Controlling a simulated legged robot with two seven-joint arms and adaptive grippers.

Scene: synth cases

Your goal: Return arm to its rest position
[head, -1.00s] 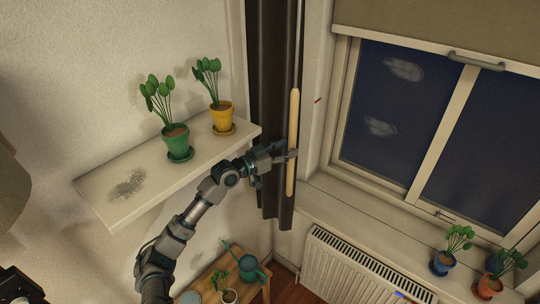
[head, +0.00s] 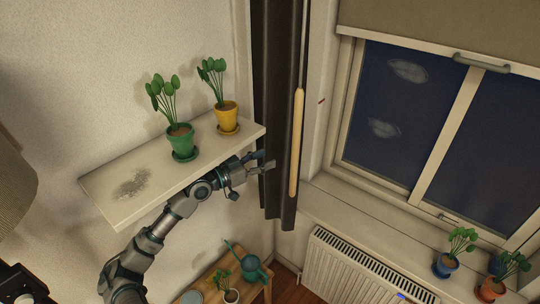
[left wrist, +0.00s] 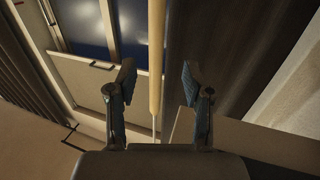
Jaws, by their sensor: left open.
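My left gripper (head: 264,164) is below and beside the right end of the wall shelf, a little left of a pale wooden rod (head: 296,145) that hangs upright in front of the dark curtain. In the left wrist view my left gripper (left wrist: 160,85) is open with nothing between its fingers. The rod (left wrist: 156,60) shows there beyond the gap between the fingers, apart from them. My right gripper is not in view.
A white shelf (head: 108,187) with a grey smudge holds a green pot (head: 180,140) and a yellow pot (head: 227,117), close above my left arm. A dark curtain (head: 272,90) hangs behind the rod. A low wooden table with a teal watering can (head: 252,268) stands below.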

